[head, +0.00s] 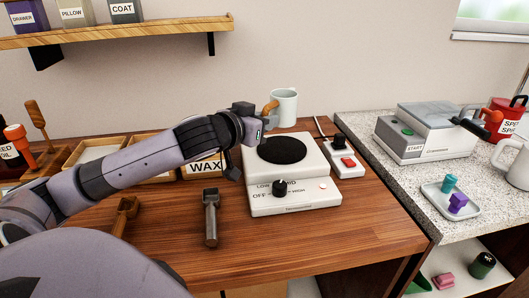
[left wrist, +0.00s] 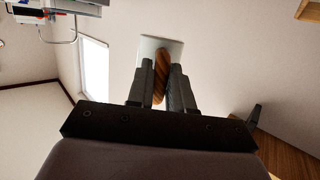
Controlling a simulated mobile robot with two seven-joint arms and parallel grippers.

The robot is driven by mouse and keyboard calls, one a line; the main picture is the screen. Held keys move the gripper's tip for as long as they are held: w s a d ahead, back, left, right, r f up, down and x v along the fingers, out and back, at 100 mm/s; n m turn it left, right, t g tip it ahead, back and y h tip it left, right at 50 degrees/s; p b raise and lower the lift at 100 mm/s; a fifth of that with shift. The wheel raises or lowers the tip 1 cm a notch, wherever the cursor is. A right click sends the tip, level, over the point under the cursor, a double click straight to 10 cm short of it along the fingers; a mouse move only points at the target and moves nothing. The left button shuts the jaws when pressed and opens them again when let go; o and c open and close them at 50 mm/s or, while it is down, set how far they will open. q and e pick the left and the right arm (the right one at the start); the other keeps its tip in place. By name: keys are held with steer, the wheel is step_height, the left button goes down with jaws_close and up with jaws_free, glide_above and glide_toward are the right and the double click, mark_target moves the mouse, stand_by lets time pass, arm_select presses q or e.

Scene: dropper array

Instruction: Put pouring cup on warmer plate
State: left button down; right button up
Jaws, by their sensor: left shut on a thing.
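The pouring cup (head: 287,104) is pale with a wooden handle, and appears upright in the head view. My left gripper (head: 267,118) is shut on that handle. In the left wrist view the handle lies between the two fingers (left wrist: 161,85), with the pale cup (left wrist: 149,46) beyond them. The warmer plate (head: 282,150) is a black disc on a white warmer with a dark knob. In the head view the cup shows above the disc's far edge, apart from it. The disc is bare. My right gripper is not in view.
A power strip (head: 346,163) with a red switch sits right of the warmer. A hammer-like tool (head: 211,217) lies in front on the wooden table. A WAX box (head: 205,168) is behind my left arm. A grey START machine (head: 425,133) stands on the speckled counter.

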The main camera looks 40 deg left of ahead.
arm_select(q)
step_height(320, 180, down, 7)
steer(key=shift+f+b, duration=0.15)
steer(key=shift+b, duration=0.25)
steer(key=shift+f, duration=0.2)
steer(key=c, duration=1)
jaws_free()
steer(key=shift+r, duration=0.15)
steer(key=shift+s, duration=0.1)
steer(key=shift+b+v, duration=0.3)
steer(key=shift+v, duration=2.65)
steer(key=shift+p+v, duration=0.5)
steer(key=shift+v, duration=2.45)
